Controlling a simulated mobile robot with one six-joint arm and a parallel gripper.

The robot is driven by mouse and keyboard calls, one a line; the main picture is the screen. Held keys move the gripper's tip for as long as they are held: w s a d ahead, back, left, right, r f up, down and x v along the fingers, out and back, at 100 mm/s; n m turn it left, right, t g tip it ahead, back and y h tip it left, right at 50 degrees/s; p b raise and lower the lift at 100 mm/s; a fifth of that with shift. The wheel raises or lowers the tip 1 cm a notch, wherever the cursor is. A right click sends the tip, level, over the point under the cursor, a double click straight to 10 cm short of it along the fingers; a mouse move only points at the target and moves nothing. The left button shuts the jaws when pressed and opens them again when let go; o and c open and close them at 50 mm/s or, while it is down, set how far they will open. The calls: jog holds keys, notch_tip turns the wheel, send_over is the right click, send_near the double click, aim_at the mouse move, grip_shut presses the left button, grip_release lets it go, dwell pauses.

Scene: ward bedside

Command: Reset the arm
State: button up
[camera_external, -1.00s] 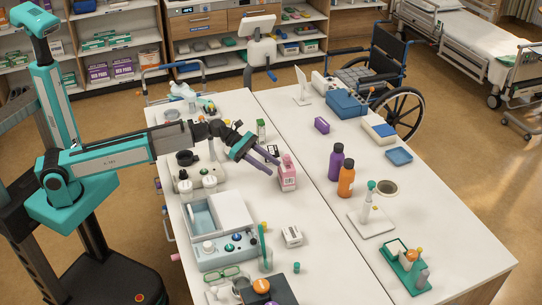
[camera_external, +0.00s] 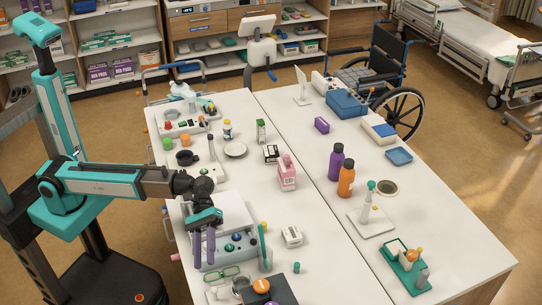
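My gripper (camera_external: 204,250) is at the near left part of the white table (camera_external: 300,220). Its two purple fingers point down, apart, over the grey-blue tray device (camera_external: 238,244). I see nothing between the fingers. The arm reaches in from the left, with its forearm roughly level. The gripper hides part of the device's left side. I cannot tell whether the fingertips touch it.
A pink bottle (camera_external: 287,174) stands right of the gripper. A purple bottle (camera_external: 336,162) and an orange bottle (camera_external: 346,180) stand farther right. Green glasses (camera_external: 222,274) and a dark box (camera_external: 270,292) lie near the front.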

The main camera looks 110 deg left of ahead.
jog(key=s+d+f+m+g+y+p, duration=0.1)
jog(key=s+d+f+m+g+p, duration=0.2)
jog(key=s+f, duration=0.5)
jog(key=s+d+f+m+g+y, duration=0.2)
jog(key=s+d+f+m, duration=0.3)
jog(key=f, duration=0.7)
jog(key=s+d+f+m+g+y+p, duration=0.15)
jog(key=s+d+f, duration=0.3)
jog(key=f, duration=0.45)
jog(key=s+a+f+m+g+y, duration=0.2)
jog(key=s+a+f, duration=0.4)
jog(key=s+f, duration=0.2)
jog(key=s+a+f+m+g+y+b, duration=0.1)
jog(key=s+a+f+m+g+y, duration=0.1)
jog(key=s+a+f, duration=0.3)
jog(key=s+a+f+m+g+y, duration=0.2)
jog(key=s+a+f+y, duration=0.2)
jog(key=s+f, duration=0.8)
jog(key=s+a, duration=0.2)
jog(key=s, duration=0.1)
jog(key=shift+a+b, duration=0.35)
jog(key=shift+b, duration=0.05)
jog(key=shift+s+m, duration=0.1)
jog(key=shift+m, duration=0.15)
